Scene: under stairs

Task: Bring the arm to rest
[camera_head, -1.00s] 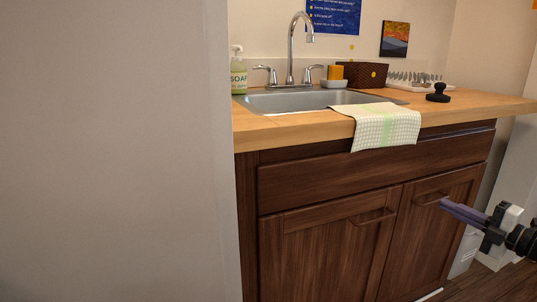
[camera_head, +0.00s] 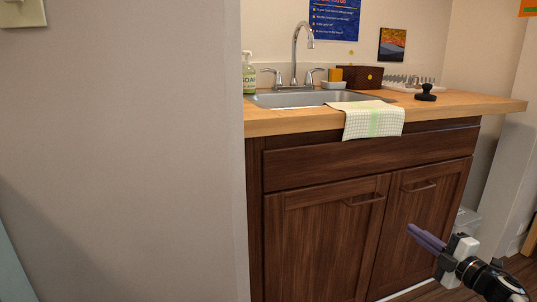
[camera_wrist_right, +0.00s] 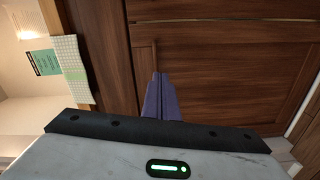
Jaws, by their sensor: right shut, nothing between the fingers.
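My right gripper (camera_head: 426,238) is at the lower right of the head view, in front of the right door of the dark wood cabinet (camera_head: 325,235). Its purple fingers are together with nothing between them. They also show in the right wrist view (camera_wrist_right: 158,98), in front of the cabinet's wood face (camera_wrist_right: 205,75). I cannot tell the exact gap to the door, but they are clear of its handle (camera_head: 419,187). My left gripper is not in view.
A wooden counter (camera_head: 455,108) with a sink (camera_head: 305,98) tops the cabinet. A checked towel (camera_head: 372,120) hangs over its front edge. A soap bottle (camera_head: 249,75) and a black stamp-like object (camera_head: 426,92) stand on it. A pale wall (camera_head: 120,160) fills the left.

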